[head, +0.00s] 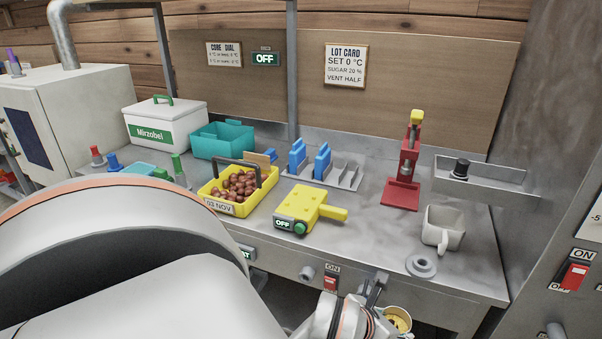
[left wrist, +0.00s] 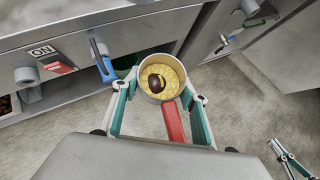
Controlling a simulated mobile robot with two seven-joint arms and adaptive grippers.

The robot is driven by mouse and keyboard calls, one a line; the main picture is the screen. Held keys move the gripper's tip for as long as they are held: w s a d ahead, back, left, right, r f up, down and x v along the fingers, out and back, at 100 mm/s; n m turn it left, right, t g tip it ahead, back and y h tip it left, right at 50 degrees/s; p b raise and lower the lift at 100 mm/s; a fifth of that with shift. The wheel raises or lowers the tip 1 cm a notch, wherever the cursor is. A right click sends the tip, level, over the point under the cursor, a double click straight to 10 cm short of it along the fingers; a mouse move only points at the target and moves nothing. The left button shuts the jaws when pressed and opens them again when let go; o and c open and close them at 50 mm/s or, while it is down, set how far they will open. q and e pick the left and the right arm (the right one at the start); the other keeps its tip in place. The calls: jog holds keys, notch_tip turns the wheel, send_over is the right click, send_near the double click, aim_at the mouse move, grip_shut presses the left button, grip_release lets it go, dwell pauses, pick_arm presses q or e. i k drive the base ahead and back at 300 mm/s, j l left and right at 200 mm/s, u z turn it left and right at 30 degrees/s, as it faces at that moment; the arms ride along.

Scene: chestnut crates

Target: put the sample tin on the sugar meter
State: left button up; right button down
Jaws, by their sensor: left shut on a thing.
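The sample tin (left wrist: 173,96) is a small round cup with yellow stuffing and one brown chestnut in it, and a red handle. My left gripper (left wrist: 164,88) is shut on it, a teal finger on each side. In the head view the tin (head: 398,320) is at the bottom, in front of the counter edge and low. No sugar meter is plainly labelled; a yellow device (head: 312,206) with an OFF display and green button stands mid-counter, apart from the tin. What looks like my right gripper (left wrist: 288,158) is at the lower right of the left wrist view, its opening unclear.
A raised metal shelf (head: 500,179) is at right. My arm covers the lower left.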

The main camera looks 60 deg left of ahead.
aim_at(291, 199)
jog(key=k+j+z, duration=0.1)
jog(key=k+j, duration=0.15)
jog(key=j, duration=0.4)
jog(key=k+j+z, duration=0.1)
jog(key=k+j, duration=0.2)
jog(key=j, duration=0.35)
jog(key=k+j+z, duration=0.1)
jog(key=k+j, duration=0.2)
jog(key=j, duration=0.3)
jog(key=k+j+z, duration=0.1)
jog(key=k+j, duration=0.25)
jog(key=j, duration=0.2)
jog(key=k+j+z, duration=0.1)
jog(key=k+j, duration=0.25)
jog(key=j, duration=0.25)
jog(key=k+j+z, duration=0.1)
jog(key=k+j, duration=0.25)
jog(key=j, duration=0.15)
